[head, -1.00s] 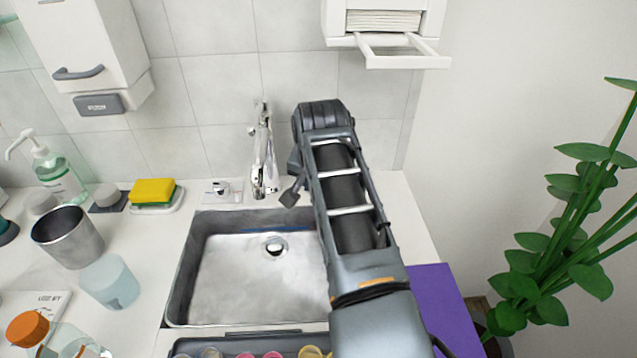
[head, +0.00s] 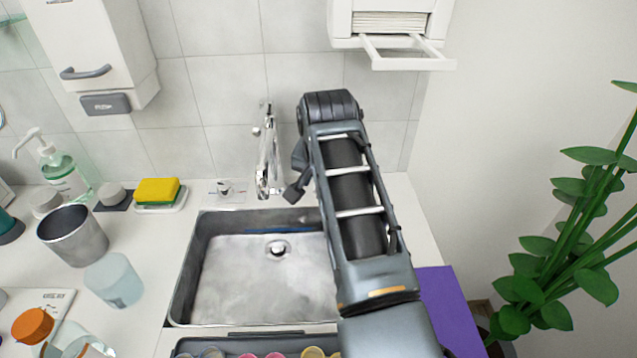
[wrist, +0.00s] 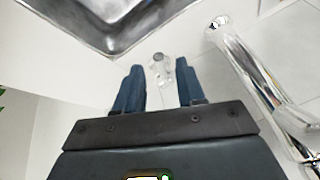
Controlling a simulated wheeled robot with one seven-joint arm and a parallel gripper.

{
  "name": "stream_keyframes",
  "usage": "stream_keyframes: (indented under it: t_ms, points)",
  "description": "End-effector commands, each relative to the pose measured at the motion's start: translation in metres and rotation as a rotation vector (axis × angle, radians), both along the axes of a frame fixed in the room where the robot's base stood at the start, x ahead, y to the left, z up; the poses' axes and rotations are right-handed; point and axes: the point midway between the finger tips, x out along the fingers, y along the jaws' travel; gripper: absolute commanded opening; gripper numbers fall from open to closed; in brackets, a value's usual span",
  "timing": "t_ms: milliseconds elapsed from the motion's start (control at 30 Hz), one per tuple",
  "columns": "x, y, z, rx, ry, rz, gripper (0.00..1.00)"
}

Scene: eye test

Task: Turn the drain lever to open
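The drain lever (head: 224,189) is a small chrome piece on a pale plate on the counter behind the sink, left of the faucet. In the wrist view a small shiny chrome fitting (wrist: 161,69), which looks like this lever, shows between and beyond my fingertips. My gripper (wrist: 159,72) has two blue fingers, spread apart with nothing held between them. I cannot tell how far they are from the lever, and no contact shows. In the head view my arm hides most of the gripper. The steel sink (head: 190,275) has a round drain (head: 278,249) in its floor.
The chrome faucet (head: 268,160) rises close beside my gripper and also shows at right in the wrist view (wrist: 245,65). A yellow-green sponge (head: 157,191) lies left of the lever. A metal cup (head: 75,240) and soap bottle (head: 62,175) stand farther left.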

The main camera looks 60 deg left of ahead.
Motion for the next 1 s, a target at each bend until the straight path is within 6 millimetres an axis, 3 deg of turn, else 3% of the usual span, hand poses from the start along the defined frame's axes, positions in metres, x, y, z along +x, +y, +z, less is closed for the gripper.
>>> stream_keyframes:
  t_ms: [333,700,1000]
  points:
    - [-0.008,-0.018,0.043,0.001,0.0,0.0,0.39]
    - [-0.01,-0.022,0.05,-0.001,0.001,0.0,0.39]
    - [-0.006,-0.026,0.048,0.001,0.011,-0.005,0.12]
